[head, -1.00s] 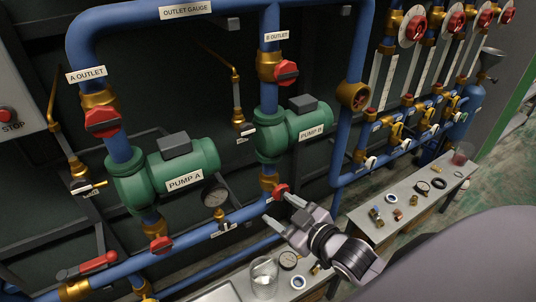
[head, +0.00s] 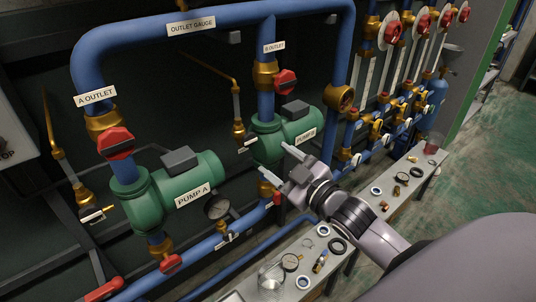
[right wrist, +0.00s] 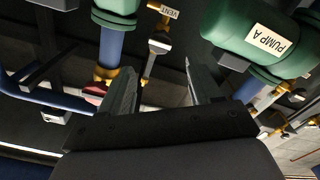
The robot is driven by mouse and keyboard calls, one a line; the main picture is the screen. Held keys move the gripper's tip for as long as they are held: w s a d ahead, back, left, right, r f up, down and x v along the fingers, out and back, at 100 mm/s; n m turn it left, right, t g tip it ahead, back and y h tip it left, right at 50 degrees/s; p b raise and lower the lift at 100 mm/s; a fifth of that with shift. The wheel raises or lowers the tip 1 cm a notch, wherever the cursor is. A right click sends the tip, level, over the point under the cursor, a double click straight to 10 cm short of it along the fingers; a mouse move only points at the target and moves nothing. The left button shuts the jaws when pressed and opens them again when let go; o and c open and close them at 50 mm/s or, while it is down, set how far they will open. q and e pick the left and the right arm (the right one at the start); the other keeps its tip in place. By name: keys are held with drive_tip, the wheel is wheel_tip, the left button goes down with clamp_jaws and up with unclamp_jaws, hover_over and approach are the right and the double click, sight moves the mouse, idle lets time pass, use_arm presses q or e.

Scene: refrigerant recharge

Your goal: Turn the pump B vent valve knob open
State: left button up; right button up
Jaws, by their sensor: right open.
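The pump B vent valve (head: 239,130) is a small brass fitting on a thin pipe left of the green pump B (head: 270,146), with a pale tag or handle at its foot; the knob itself is too small to make out. In the right wrist view the vent valve (right wrist: 158,42) shows beyond the fingers, beside a VENT label (right wrist: 171,13). My right gripper (head: 278,165) is open and empty, in front of pump B, below and right of the vent valve. Its two fingers (right wrist: 160,85) stand apart in the wrist view, not touching the valve. My left gripper is out of view.
Pump A (head: 185,185) and a pressure gauge (head: 217,207) are to the left. A red outlet valve (head: 285,82) is above pump B. A bench (head: 345,215) with small loose fittings, rings and a glass jar (head: 271,276) runs below my arm.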

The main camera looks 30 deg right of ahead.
sight(250, 141)
drive_tip(key=w+b, duration=0.1)
drive_tip(key=w, duration=0.2)
drive_tip(key=w+b, duration=0.1)
drive_tip(key=w, duration=0.1)
drive_tip(key=w+a+b, duration=0.1)
drive_tip(key=w+b, duration=0.1)
drive_tip(key=w, duration=0.1)
drive_tip(key=shift+w+a+f, duration=0.1)
drive_tip(key=shift+w+f, duration=0.05)
drive_tip(key=shift+w, duration=0.3)
drive_tip(key=c, duration=1)
drive_tip(key=shift+n+p, duration=0.8)
drive_tip(key=shift+n, duration=0.4)
drive_tip(key=shift+c, duration=0.2)
drive_tip(key=shift+n, duration=1.1)
